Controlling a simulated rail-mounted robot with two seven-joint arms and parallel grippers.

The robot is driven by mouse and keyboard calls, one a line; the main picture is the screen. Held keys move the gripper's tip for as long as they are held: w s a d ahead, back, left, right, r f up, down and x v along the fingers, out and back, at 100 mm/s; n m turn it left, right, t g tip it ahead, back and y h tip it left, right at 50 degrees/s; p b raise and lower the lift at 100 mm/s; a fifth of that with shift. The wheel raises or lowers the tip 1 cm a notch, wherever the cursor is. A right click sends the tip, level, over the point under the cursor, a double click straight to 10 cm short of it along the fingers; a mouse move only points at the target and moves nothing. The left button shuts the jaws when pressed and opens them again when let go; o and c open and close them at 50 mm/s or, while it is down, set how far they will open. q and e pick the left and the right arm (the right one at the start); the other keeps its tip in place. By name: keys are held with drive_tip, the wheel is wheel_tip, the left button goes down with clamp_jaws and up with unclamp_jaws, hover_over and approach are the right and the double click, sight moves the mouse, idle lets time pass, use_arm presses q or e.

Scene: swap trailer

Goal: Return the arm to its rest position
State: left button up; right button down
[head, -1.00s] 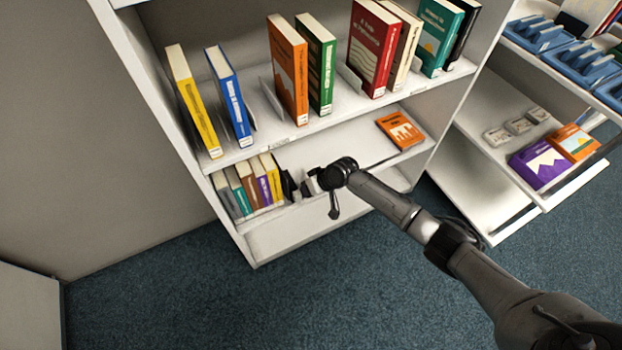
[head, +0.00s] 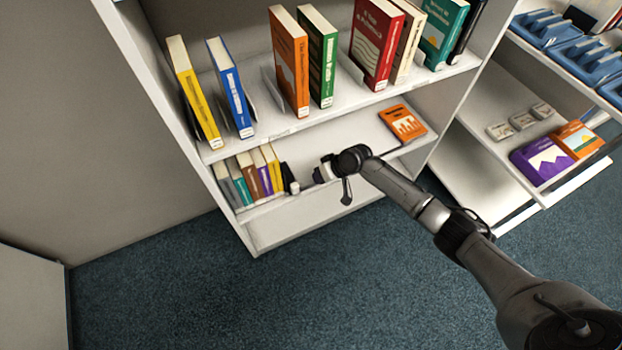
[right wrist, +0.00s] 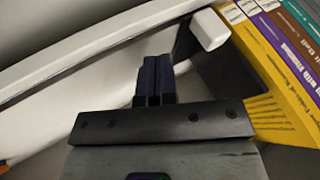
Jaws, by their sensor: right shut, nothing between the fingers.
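My right arm (head: 440,215) reaches in from the lower right. Its gripper (head: 318,174) is at the front of the lower shelf, just right of a row of upright books. In the right wrist view the gripper's two dark fingers (right wrist: 154,78) are together with nothing between them. A black bookend with a white block (right wrist: 208,30) stands just beyond the fingers, against the yellow book (right wrist: 268,85); it also shows in the head view at the right end of the row. My left gripper does not show.
The upper shelf (head: 245,142) holds several upright books between bookends. An orange book (head: 402,122) lies flat on the lower shelf at right. A second unit at right holds blue bins (head: 585,60), a purple book (head: 541,162) and small white cards. Open carpet lies in front.

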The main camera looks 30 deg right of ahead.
drive_tip(key=p+v, duration=0.2)
drive_tip(key=v, duration=0.6)
drive_tip(key=shift+s+r, duration=0.15)
drive_tip(key=shift+r, duration=0.25)
